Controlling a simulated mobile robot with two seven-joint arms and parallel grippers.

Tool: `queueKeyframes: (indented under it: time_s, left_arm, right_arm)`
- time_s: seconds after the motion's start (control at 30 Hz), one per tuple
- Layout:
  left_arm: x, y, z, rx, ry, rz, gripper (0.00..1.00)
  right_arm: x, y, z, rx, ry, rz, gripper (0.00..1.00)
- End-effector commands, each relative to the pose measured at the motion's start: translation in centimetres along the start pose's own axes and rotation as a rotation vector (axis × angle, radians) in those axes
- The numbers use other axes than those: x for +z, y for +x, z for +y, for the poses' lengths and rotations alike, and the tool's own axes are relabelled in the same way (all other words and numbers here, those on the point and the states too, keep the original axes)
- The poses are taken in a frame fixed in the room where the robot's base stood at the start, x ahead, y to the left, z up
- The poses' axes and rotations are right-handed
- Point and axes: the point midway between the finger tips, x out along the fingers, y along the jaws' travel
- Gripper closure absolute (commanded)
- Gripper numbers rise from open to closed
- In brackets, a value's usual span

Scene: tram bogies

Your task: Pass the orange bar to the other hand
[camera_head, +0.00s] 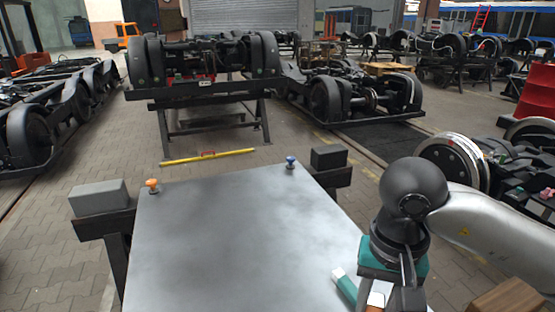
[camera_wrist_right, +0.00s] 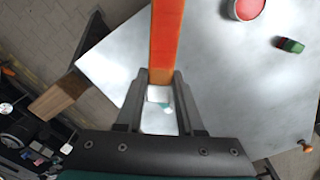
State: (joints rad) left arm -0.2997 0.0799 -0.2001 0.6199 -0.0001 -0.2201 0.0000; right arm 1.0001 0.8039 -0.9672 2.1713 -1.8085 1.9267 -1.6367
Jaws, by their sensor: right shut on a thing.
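The orange bar (camera_wrist_right: 167,40) runs up from between the fingertips of my right gripper (camera_wrist_right: 163,76) in the right wrist view. The gripper is shut on its near end, and the far end leaves the top of the picture. In the head view my right gripper is at the bottom right over the table, with its fingers cut off by the picture edge. Only a small orange patch (camera_head: 380,299) shows there. My left gripper is in neither view.
The grey metal table top (camera_head: 235,240) is mostly clear. An orange knob (camera_head: 152,185) and a blue knob (camera_head: 291,162) stand at its far corners. A red round object (camera_wrist_right: 246,9) and a small green object (camera_wrist_right: 289,45) are on it. A wooden block (camera_head: 508,299) sits at right.

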Motion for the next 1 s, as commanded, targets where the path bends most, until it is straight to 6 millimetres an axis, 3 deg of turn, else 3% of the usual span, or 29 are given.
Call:
queueKeyframes:
  time_s: [0.23, 0.57, 0.77, 1.0]
  left_arm:
    - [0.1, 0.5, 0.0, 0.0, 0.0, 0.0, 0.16]
    - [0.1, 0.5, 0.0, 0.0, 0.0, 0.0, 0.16]
    - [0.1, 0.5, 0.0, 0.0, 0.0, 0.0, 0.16]
    - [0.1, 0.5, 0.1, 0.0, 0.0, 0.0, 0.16]
  right_arm:
    - [-0.5, -0.4, 0.4, -0.006, -0.239, 0.001, 1.0]
    - [-0.7, -0.6, 0.3, -0.009, -0.303, 0.001, 1.0]
    - [-1.7, -1.0, -1.8, -0.01, -0.315, 0.002, 1.0]
    - [-4.0, -1.9, -6.1, -0.009, -0.339, 0.002, 1.0]
